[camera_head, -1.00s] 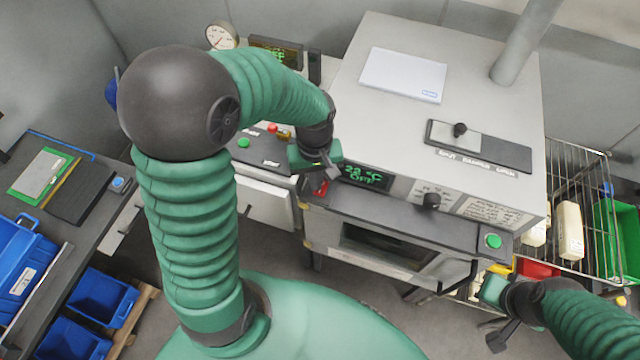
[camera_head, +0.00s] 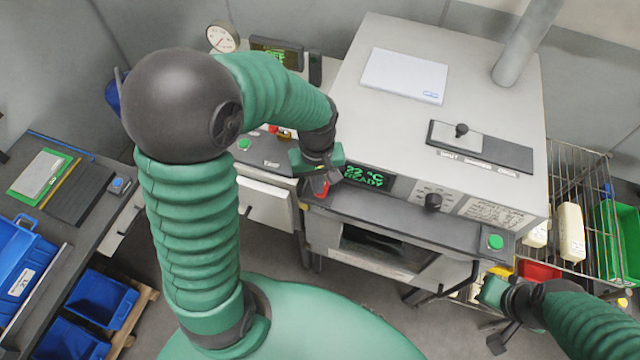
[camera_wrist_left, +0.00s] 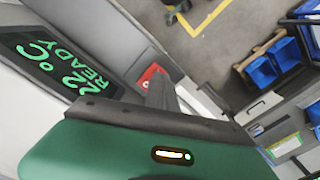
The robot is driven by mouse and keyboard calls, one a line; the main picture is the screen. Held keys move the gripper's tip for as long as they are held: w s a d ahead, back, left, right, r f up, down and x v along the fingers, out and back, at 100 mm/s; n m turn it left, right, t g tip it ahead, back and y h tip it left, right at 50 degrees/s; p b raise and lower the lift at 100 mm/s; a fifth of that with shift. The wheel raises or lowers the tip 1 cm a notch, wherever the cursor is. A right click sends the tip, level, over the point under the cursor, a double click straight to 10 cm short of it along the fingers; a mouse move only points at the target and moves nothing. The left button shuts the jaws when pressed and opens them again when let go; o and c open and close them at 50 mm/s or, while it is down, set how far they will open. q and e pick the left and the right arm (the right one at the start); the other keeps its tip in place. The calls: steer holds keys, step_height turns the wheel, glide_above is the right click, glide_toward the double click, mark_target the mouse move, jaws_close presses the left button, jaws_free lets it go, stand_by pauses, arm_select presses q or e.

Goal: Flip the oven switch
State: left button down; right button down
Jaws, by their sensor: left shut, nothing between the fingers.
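The grey oven (camera_head: 400,150) stands at the centre. Its display (camera_head: 366,177) is lit green and reads 22 °C READY; the display also shows in the left wrist view (camera_wrist_left: 60,65). The red oven switch (camera_head: 321,189) sits at the front left corner, partly hidden by my gripper; it also shows in the left wrist view (camera_wrist_left: 150,74). My left gripper (camera_head: 326,182) is shut and empty, with its fingertips right at the switch. I cannot tell whether they touch it. My right gripper (camera_head: 500,338) is at the lower right, away from the oven; its jaw state is unclear.
A black knob (camera_head: 433,202) and a green button (camera_head: 495,242) are on the oven front. A wire rack (camera_head: 585,190) stands right. Blue bins (camera_head: 102,298) are at lower left.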

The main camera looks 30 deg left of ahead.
mark_target(323, 194)
arm_select(q)
steer(key=r+p, duration=0.1)
steer(key=r, duration=0.1)
steer(key=d+r+p, duration=0.1)
steer(key=p, duration=0.1)
steer(key=r+p, duration=0.1)
steer(key=r, duration=0.1)
steer(key=shift+d+r, duration=0.25)
steer(key=shift+r, duration=0.1)
steer(key=shift+r+p, duration=0.4)
steer(key=shift+p, duration=0.2)
steer(key=shift+w+a, duration=0.1)
steer(key=shift+a, duration=0.5)
steer(key=shift+d, duration=0.1)
